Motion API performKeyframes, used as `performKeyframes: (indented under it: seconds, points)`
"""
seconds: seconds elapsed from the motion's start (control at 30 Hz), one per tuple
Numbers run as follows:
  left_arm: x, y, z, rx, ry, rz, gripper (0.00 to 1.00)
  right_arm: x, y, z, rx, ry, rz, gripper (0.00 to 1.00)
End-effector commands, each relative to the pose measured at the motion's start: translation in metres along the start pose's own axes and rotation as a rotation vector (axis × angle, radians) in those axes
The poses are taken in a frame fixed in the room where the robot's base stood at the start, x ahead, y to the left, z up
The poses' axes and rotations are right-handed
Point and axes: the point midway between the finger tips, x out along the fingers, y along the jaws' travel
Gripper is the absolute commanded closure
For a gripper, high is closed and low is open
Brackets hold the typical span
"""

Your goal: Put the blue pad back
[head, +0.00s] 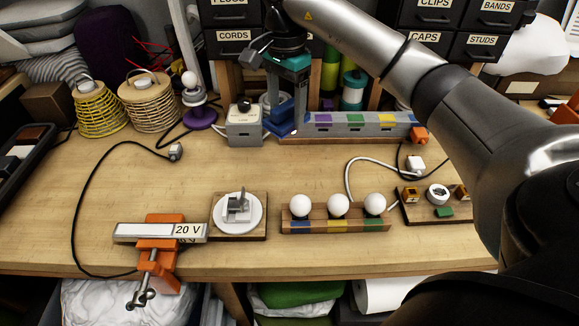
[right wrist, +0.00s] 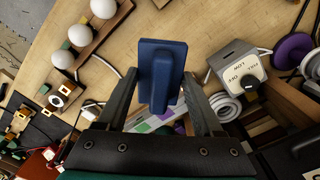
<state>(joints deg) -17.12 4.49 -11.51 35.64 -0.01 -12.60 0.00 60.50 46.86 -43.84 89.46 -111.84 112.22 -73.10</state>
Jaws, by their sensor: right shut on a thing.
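The blue pad (right wrist: 160,68) is a dark blue block with a raised grip. My right gripper (right wrist: 161,98) is shut on it, with a finger on either side. In the head view the pad (head: 279,127) hangs from the same gripper (head: 285,112), partly hidden by the fingers. It is at the left end of a long grey holder (head: 340,132) with purple, green and yellow pads along its top. Whether the blue pad touches the holder or the bench I cannot tell. My left gripper is not in view.
A grey dial box (head: 244,126) stands just left of the blue pad. A wooden rack (head: 336,226) with three white balls, a round white fixture (head: 238,213) and an orange clamp (head: 158,245) are nearer the front. The bench middle is clear apart from cables.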

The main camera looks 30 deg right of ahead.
Motion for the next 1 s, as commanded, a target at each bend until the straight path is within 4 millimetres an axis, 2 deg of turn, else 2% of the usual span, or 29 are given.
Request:
performKeyframes:
  seconds: [0.03, 0.2, 0.4, 0.67, 0.9, 1.0]
  points:
    - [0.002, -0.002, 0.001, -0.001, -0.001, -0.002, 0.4, 0.018, 0.001, 0.001, -0.001, -0.003, 0.006, 0.84]
    - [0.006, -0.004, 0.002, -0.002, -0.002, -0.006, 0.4, 0.064, 0.001, 0.002, -0.002, -0.003, 0.007, 0.84]
    - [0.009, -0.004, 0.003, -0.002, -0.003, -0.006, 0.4, 0.107, 0.001, 0.001, -0.002, -0.002, 0.003, 0.84]
    - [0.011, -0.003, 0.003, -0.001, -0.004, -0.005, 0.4, 0.126, 0.0, 0.001, -0.003, 0.0, 0.0, 0.84]
    - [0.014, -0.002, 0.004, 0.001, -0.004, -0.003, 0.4, 0.161, 0.0, 0.002, -0.004, -0.002, 0.001, 0.84]
    - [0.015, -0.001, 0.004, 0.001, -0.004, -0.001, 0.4, 0.164, 0.0, 0.001, -0.004, 0.001, 0.0, 0.84]
